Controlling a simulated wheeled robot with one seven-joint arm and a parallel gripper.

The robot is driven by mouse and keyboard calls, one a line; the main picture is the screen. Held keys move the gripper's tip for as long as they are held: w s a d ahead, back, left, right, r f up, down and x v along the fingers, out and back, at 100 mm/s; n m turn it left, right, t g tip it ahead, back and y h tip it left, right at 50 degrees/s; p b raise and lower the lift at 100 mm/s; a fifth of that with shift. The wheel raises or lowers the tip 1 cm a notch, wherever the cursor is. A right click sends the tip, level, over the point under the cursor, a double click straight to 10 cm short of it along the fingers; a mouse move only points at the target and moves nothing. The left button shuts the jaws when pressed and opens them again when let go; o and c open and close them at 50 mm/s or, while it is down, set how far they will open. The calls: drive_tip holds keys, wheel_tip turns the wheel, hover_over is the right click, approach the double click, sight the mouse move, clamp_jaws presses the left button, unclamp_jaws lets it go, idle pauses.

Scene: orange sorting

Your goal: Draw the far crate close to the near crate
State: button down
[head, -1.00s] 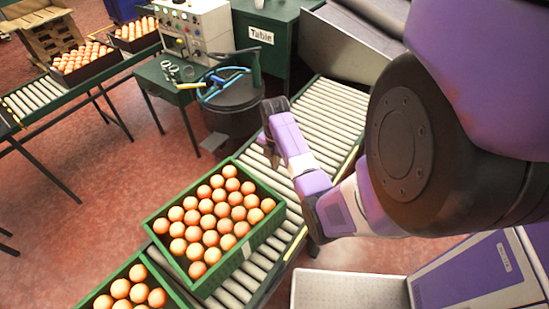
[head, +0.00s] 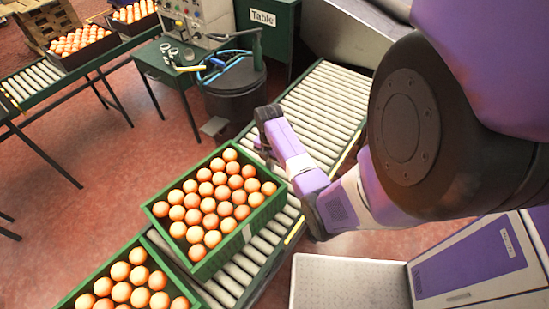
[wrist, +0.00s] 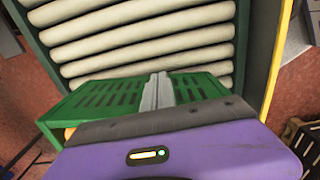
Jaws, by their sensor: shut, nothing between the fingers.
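The far crate (head: 240,232) is a green crate full of oranges on the roller conveyor. The near crate (head: 75,293), also green with oranges, is at the bottom left and partly cut off by the picture edge. A narrow gap shows between the two crates. My gripper (head: 264,158) is at the far crate's far end. In the wrist view my gripper (wrist: 158,92) is shut and empty, its fingers together in front of the far crate's slotted green wall (wrist: 98,94). I cannot tell whether the fingers touch the wall.
The roller conveyor (head: 318,105) is bare beyond the far crate. A dark bin (head: 235,95) and a small green table (head: 165,68) stand to its left. Another conveyor with dark crates of oranges (head: 80,46) is at the upper left. A white tray-like surface (head: 345,284) lies at the lower right.

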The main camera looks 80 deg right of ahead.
sight(263, 172)
drive_tip(key=w+a+p, duration=0.1)
drive_tip(key=a, duration=0.1)
drive_tip(key=w+a, duration=0.1)
drive_tip(key=shift+a+r+p, duration=0.1)
drive_tip(key=shift+a+p, duration=0.3)
drive_tip(key=shift+w+a+f, duration=0.15)
drive_tip(key=shift+w+a, duration=0.2)
drive_tip(key=shift+a, duration=0.35)
drive_tip(key=shift+w+a+f, duration=0.1)
drive_tip(key=shift+w+a, duration=0.25)
drive_tip(key=shift+a, duration=0.3)
drive_tip(key=shift+d, duration=0.1)
drive_tip(key=shift+s+d, duration=0.55)
drive_tip(key=shift+d, duration=0.25)
drive_tip(key=shift+d+r, duration=0.25)
drive_tip(key=shift+s+d+r, duration=0.1)
drive_tip(key=shift+d+r, duration=0.05)
drive_tip(key=shift+r, duration=2.8)
drive_tip(key=shift+s+d+r, duration=0.1)
drive_tip(key=shift+r, duration=2.85)
